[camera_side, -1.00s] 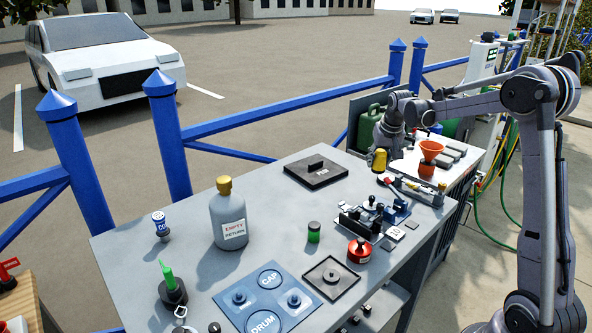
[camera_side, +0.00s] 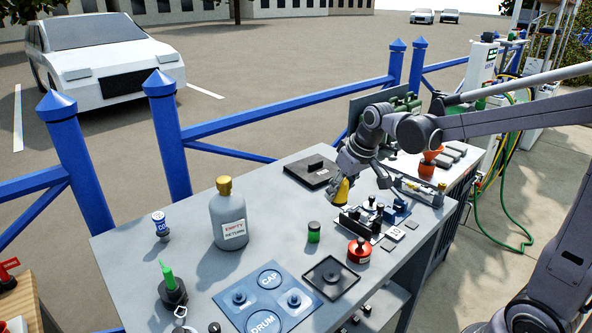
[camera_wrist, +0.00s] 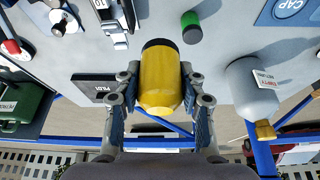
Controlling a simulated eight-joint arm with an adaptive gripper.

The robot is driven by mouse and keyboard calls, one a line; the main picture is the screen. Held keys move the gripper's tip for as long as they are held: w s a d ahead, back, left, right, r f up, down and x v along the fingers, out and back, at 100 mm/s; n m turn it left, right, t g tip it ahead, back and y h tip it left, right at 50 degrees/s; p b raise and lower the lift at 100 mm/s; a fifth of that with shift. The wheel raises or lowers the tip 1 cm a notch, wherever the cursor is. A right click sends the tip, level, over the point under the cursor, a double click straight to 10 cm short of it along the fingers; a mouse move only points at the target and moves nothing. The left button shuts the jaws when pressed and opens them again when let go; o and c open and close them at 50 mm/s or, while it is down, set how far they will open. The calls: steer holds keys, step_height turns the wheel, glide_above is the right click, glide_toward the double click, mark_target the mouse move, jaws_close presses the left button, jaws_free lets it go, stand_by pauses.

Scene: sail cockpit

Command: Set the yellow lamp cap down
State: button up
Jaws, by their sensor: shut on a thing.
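The yellow lamp cap (camera_wrist: 160,85) is held between the two fingers of my gripper (camera_wrist: 160,95) in the wrist view, with a dark end pointing away from the palm. In the side view the cap (camera_side: 339,190) is tilted in my gripper (camera_side: 345,178), over the middle of the grey workbench (camera_side: 200,288). My gripper is shut on it. Whether the cap touches the bench is not clear from the side view. A blue mat marked CAP and DRUM (camera_side: 290,315) lies at the bench's front.
A dark tray (camera_side: 331,277), a red tin (camera_side: 359,250) and a blue-and-black fixture (camera_side: 372,213) crowd the right. A black plate (camera_side: 316,171) lies behind.

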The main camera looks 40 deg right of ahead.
steer(key=shift+n, duration=0.5)
steer(key=w+a+f, duration=0.1)
steer(key=a+f, duration=0.1)
steer(key=a, duration=0.2)
steer(key=w+a+f, duration=0.1)
steer(key=a+f, duration=0.1)
steer(key=a, duration=0.3)
steer(key=w+a+f, duration=0.1)
steer(key=a+f, duration=0.2)
steer(key=a, duration=0.1)
steer(key=shift+w+a, duration=0.1)
steer(key=shift+a, duration=0.2)
steer(key=shift+a+f, duration=0.15)
steer(key=shift+f, duration=2)
steer(key=shift+f, duration=0.2)
steer(key=o, duration=1.1)
steer(key=shift+o, duration=0.2)
steer(key=shift+r, duration=0.1)
